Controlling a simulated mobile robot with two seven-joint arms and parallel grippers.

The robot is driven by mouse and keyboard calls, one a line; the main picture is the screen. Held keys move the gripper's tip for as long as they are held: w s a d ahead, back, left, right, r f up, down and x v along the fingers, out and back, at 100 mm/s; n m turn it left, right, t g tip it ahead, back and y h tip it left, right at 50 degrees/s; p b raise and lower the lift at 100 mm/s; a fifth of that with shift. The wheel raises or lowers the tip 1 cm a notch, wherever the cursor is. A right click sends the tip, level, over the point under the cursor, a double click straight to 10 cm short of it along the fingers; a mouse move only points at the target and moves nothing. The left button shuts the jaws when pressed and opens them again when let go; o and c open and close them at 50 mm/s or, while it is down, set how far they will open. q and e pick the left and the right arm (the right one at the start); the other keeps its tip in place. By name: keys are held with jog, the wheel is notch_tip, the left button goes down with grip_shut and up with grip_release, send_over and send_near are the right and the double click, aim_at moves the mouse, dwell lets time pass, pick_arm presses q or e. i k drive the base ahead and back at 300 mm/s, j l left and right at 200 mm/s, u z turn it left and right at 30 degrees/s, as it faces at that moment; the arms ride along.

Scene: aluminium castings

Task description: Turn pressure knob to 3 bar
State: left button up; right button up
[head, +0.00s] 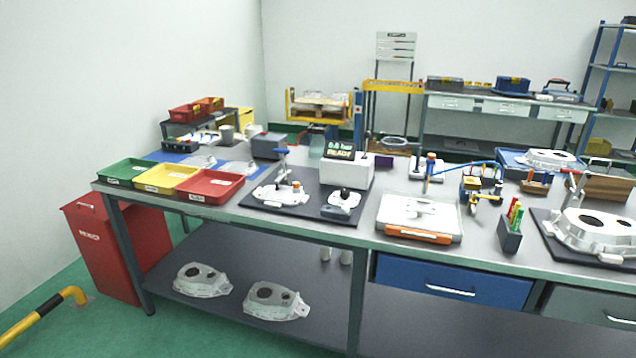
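I cannot make out the pressure knob for sure. A small upright unit with a blue and orange top (430,164) stands to the right of the tester, with a blue hose (465,164) near it; whether it carries the knob is too small to tell. Neither of my grippers is in view.
Castings in fixtures (280,194) sit on the mat before the tester. Green, yellow and red trays (211,196) stand at the left. A grey-white case (420,215), a pen holder (510,238) and a large casting (598,232) stand at the right. A red bin (100,240) stands left of the bench.

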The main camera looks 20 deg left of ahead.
aim_at(344, 193)
jog(key=i+j+z, duration=0.2)
jog(key=i+j, duration=0.2)
jog(key=j, duration=0.25)
jog(key=i+j+z, duration=0.25)
jog(key=i+j, duration=0.15)
jog(key=j, duration=0.3)
jog(key=i+j+z, duration=0.1)
jog(key=j, duration=0.25)
jog(key=i+j+z, duration=0.1)
jog(key=j, duration=0.3)
jog(key=i+j+z, duration=0.1)
jog(key=i+j, duration=0.15)
jog(key=j, duration=0.15)
